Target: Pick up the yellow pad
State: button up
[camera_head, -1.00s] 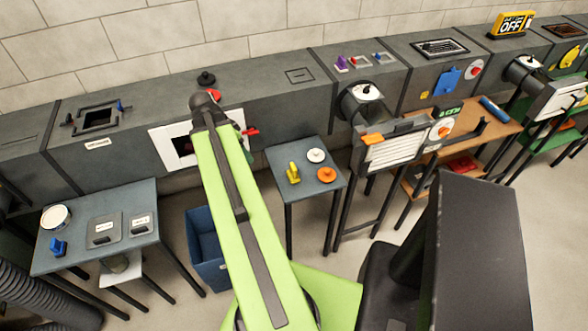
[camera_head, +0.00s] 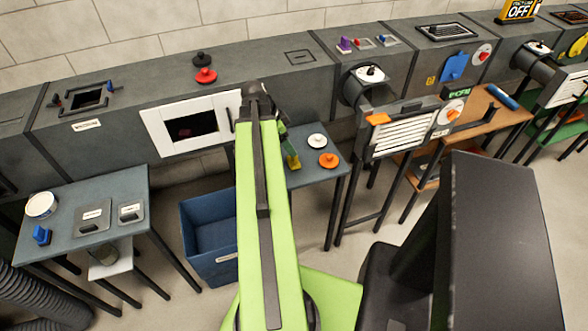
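The yellow pad (camera_head: 292,162) is on the small grey-blue table (camera_head: 318,174) right of my arm. It is partly hidden by my arm and gripper. A white round pad (camera_head: 317,141) and an orange round pad (camera_head: 329,160) are on the same table, to its right. My gripper (camera_head: 284,143) is beyond the end of my green arm, just above the yellow pad in the picture. It is small and mostly hidden, so I cannot tell whether its fingers are open or whether it touches the pad.
A grey duct runs along the wall behind, with a white-framed opening (camera_head: 192,128) and red and black knobs on top. A blue bin (camera_head: 208,238) stands left of my arm. A larger table (camera_head: 70,240) at the left holds several items. A louvred unit (camera_head: 400,137) stands right.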

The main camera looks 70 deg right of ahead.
jog(key=shift+b+x, duration=0.3)
jog(key=shift+x, duration=0.65)
jog(key=b+x, duration=0.5)
jog(key=shift+w+f, duration=0.15)
jog(key=shift+f, duration=0.1)
jog(key=shift+r, duration=0.2)
jog(key=c, duration=1.5)
jog(key=shift+p, duration=0.3)
notch_tip(320, 180, up, 10)
jog(key=p, duration=1)
jog(key=shift+r, duration=0.15)
